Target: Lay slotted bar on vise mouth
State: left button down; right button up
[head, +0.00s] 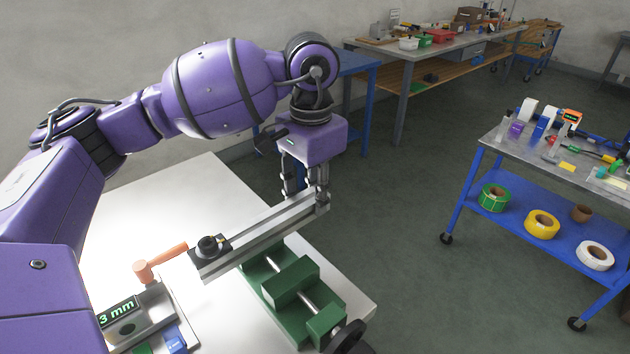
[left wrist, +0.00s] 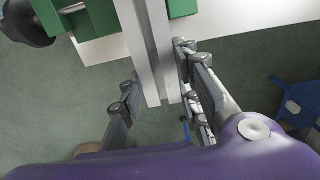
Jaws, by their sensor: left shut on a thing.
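The slotted bar (head: 262,232) is a long grey metal bar with a lengthwise groove. My left gripper (head: 307,195) is shut on its far right end. The bar runs level above the back part of the green vise (head: 291,283); I cannot tell whether it touches the vise. The vise stands at the edge of the white table, its black handwheel at the front. In the left wrist view, the bar (left wrist: 151,45) lies between my finger pads, and part of the green vise (left wrist: 98,18) shows beside it. My right gripper is not in view.
A black knob (head: 208,245) and an orange handle (head: 163,262) are at the bar's near left end. A block with a "3 mm" display (head: 122,311) is on the white table (head: 185,195). A blue-legged cart (head: 476,206) with tape rolls stands right, across open floor.

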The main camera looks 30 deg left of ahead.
pick_arm(q)
jog(key=shift+f+b, duration=0.7)
jog(key=shift+f, duration=0.65)
jog(key=shift+f+b, duration=1.85)
jog(key=shift+f, duration=1)
jog(key=c, duration=1.6)
grip_release()
jog(key=shift+c, duration=0.2)
jog(key=o, duration=0.4)
jog(key=shift+o, duration=0.2)
notch_tip(320, 180, up, 12)
jog(key=shift+r, duration=0.1)
